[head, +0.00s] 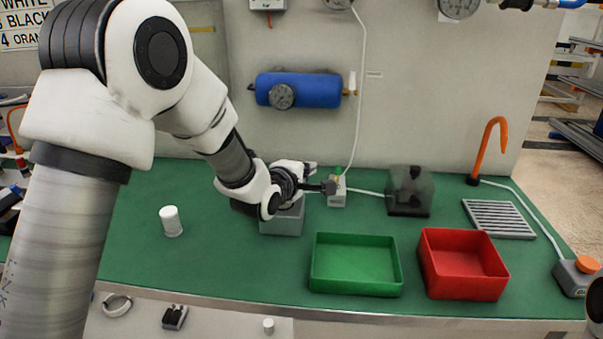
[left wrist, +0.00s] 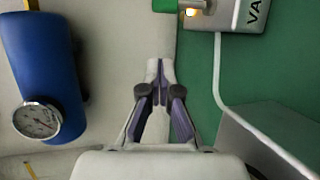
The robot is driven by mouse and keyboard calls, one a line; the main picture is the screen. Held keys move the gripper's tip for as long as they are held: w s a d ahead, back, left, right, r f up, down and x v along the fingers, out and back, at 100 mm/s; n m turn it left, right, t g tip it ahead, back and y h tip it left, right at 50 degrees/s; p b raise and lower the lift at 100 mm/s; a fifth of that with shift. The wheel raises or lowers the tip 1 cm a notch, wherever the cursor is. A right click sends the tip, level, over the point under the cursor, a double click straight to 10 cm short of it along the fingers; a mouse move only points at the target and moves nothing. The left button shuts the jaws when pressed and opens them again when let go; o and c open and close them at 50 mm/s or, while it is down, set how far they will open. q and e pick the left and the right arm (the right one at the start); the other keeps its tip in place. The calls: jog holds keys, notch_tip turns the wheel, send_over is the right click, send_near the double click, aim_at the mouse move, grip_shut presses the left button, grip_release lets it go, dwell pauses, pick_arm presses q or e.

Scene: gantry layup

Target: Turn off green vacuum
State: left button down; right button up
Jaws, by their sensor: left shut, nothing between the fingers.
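The vacuum box (head: 338,199) is a small light grey box at the back of the green bench, with a green part (head: 338,171) on top. In the left wrist view the box (left wrist: 238,14) shows at the top right with the letters "VA". There the green part (left wrist: 165,5) is cut off by the top edge, beside a lit yellowish lamp (left wrist: 192,11). My left gripper (head: 330,187) is shut and empty, just in front of the box in the head view. In the left wrist view its fingertips (left wrist: 160,72) are apart from the green part. My right gripper is not in view.
A grey box (head: 283,224) stands under my left wrist. A blue tank (head: 305,90) hangs on the wall. A dark translucent box (head: 410,190) stands right of the vacuum box. Green (head: 355,289) and red (head: 467,289) trays lie in front. A white cylinder (head: 171,221) stands left.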

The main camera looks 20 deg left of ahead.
aim_at(338, 175)
pick_arm(q)
jog(key=x, duration=0.4)
jog(key=d, duration=0.1)
jog(key=s+d, duration=0.1)
jog(key=s+d+r, duration=0.1)
jog(key=shift+d, duration=0.4)
jog(key=shift+a+f, duration=0.15)
jog(key=shift+f, duration=0.05)
jog(key=shift+r, duration=0.1)
